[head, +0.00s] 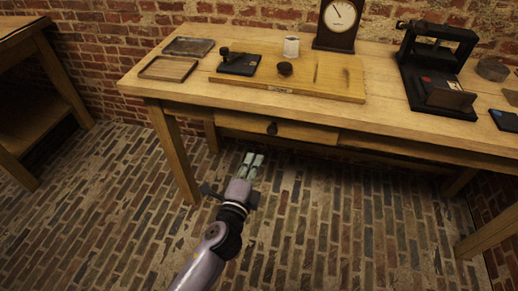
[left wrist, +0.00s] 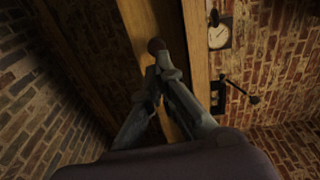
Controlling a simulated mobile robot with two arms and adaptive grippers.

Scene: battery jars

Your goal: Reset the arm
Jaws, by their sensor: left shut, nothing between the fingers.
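My left gripper (head: 253,160) is low in front of the wooden table (head: 150,88), below the level of its top and near the drawer (head: 290,133). Its fingers are shut with nothing between them. In the left wrist view the fingertips (left wrist: 157,72) meet, and the round drawer knob (left wrist: 156,45) shows just beyond them. I cannot tell from these views whether they touch the knob. My right gripper is in neither view.
On the table are two shallow trays, the nearer one brown (head: 168,68), a wooden board (head: 335,78), a white cup (head: 291,46), a clock (head: 338,17) and a black press-like device (head: 437,65). Another wooden table (head: 35,95) stands at left. The brick floor (head: 110,220) is clear.

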